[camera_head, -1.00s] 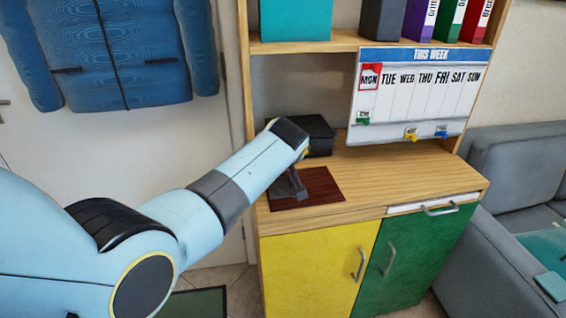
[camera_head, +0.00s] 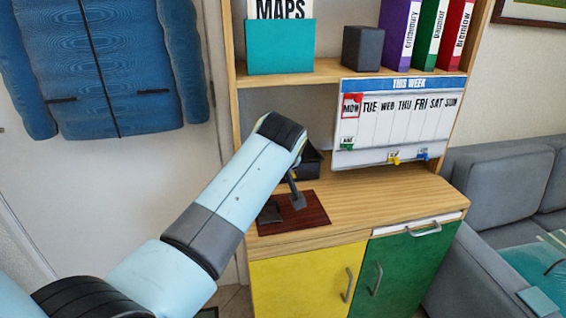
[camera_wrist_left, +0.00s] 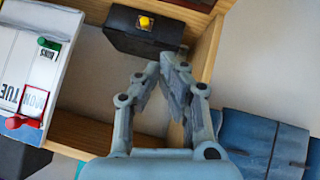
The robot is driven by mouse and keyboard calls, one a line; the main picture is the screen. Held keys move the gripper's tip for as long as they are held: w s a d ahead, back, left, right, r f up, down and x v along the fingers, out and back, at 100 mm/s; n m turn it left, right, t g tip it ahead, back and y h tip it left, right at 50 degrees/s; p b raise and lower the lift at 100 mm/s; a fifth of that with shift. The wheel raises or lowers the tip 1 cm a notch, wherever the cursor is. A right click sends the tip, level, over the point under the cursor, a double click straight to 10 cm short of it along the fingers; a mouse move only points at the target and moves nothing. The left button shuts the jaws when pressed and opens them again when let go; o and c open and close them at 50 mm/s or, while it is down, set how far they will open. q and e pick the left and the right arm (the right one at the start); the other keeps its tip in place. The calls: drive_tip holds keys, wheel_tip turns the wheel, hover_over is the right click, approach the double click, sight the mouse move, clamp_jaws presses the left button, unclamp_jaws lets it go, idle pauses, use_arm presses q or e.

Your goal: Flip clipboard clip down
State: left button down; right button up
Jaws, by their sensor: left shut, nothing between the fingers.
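A dark red-brown board (camera_head: 312,218), which looks like the clipboard, lies flat on the wooden cabinet top in the head view. A small dark grey piece (camera_head: 270,212) sits at its left side; I cannot tell whether it is the clip. My left gripper (camera_head: 298,203) is shut and empty, pointing down over the board; I cannot tell whether it touches. Its fingers also show in the left wrist view (camera_wrist_left: 168,62), where only a thin reddish strip appears at the top edge. My forearm hides part of the area behind. My right gripper is not in view.
A black box (camera_wrist_left: 146,32) with a yellow button stands behind the board. A white week planner (camera_head: 395,125) with coloured magnets is right of it. The wooden cabinet top (camera_head: 400,198) is clear on the right. A shelf above holds binders.

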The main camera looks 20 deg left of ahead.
use_arm(q)
drive_tip(key=shift+s+d+r, duration=0.55)
drive_tip(key=shift+d+r, duration=0.05)
drive_tip(key=shift+r, duration=0.15)
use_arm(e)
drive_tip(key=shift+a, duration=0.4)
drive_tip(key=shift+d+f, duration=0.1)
